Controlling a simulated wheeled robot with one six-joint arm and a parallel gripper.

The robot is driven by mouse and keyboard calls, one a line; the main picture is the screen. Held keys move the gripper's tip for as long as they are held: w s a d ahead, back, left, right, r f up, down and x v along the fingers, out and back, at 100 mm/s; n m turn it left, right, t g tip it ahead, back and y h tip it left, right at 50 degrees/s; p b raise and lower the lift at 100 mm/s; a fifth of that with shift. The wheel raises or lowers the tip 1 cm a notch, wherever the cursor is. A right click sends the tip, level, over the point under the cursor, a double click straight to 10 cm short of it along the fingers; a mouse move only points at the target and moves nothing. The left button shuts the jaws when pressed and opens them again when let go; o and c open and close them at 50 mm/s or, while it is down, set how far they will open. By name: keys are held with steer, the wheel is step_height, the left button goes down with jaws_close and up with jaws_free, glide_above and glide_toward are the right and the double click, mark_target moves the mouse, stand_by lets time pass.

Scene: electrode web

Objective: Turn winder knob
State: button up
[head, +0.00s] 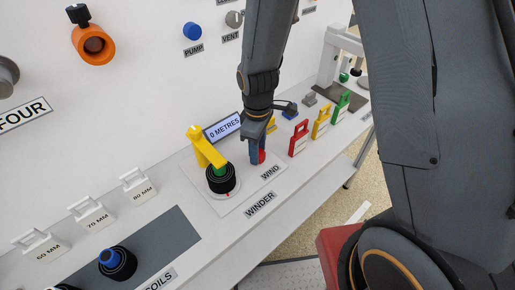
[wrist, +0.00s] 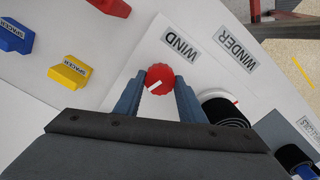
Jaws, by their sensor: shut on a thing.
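The winder knob is a round red knob with a ridged edge and a white line on its face. It shows in the wrist view (wrist: 160,78) between my fingertips, and in the head view only a small red part (head: 261,157) shows below my gripper. My gripper (head: 257,150) points down over the winder panel, its blue fingers on either side of the knob. In the wrist view my gripper (wrist: 160,84) is shut on the knob. A WIND label (wrist: 180,48) lies beside the knob.
Left of my gripper stand a black coil (head: 222,178) on a spindle and a yellow arm (head: 206,147). The display (head: 222,127) behind reads 0 METRES. Red (head: 299,138), yellow (head: 321,122) and green (head: 340,107) tagged pieces stand to the right. Blue (wrist: 14,36) and yellow (wrist: 74,70) spacers lie nearby.

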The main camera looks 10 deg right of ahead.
steer(key=m+p, duration=0.1)
steer(key=m, duration=0.3)
steer(key=shift+m, duration=0.4)
steer(key=m, duration=0.3)
steer(key=shift+r+m+p, duration=0.1)
steer(key=shift+m+p, duration=0.2)
steer(key=shift+p, duration=0.1)
steer(key=m+p, duration=0.1)
steer(key=m, duration=0.6)
steer(key=shift+w, duration=0.1)
steer(key=o, duration=1)
steer(key=shift+o, duration=0.2)
steer(key=shift+r+b, duration=0.85)
steer(key=shift+r, duration=3)
